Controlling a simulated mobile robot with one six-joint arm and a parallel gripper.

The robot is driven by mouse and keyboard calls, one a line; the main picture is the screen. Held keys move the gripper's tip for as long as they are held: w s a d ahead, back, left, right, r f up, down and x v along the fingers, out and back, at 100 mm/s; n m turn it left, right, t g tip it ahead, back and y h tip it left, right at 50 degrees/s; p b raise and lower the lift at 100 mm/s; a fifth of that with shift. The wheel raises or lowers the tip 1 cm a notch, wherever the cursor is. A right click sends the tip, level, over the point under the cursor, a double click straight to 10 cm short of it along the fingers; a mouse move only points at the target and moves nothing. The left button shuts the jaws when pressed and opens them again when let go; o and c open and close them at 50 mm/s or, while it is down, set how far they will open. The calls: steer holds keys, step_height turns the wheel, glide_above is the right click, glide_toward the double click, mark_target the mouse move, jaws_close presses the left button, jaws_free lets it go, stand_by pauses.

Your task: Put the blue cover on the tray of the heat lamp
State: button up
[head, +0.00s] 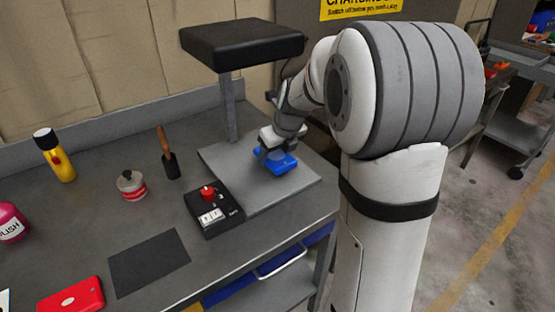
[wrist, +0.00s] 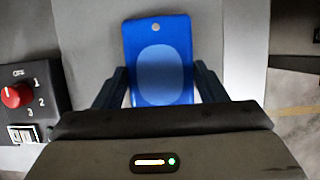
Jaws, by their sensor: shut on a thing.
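The blue cover (head: 281,162) is a flat blue piece with a paler oval and a small hole near one end. In the wrist view the cover (wrist: 158,58) sits between the two dark fingers of my gripper (wrist: 159,88), which is shut on its sides. The heat lamp has a black head (head: 243,44) on a grey post and a flat grey tray (head: 232,158) below. In the head view my gripper (head: 277,150) and the cover are over the right part of the tray. I cannot tell whether the cover touches the tray.
A black control box (head: 213,208) with a red knob stands at the tray's front left. A wooden-handled tool (head: 168,155), a small tin (head: 131,184), a yellow flashlight (head: 56,157), a red case (head: 71,296) and a dark mat (head: 149,262) are further left. The lamp head overhangs the tray.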

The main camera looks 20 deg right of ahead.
mark_target(278, 157)
steer(key=shift+f, duration=1.5)
steer(key=shift+s+f, duration=0.1)
steer(key=shift+f, duration=0.05)
steer(key=o, duration=1.1)
steer(key=shift+c, duration=0.2)
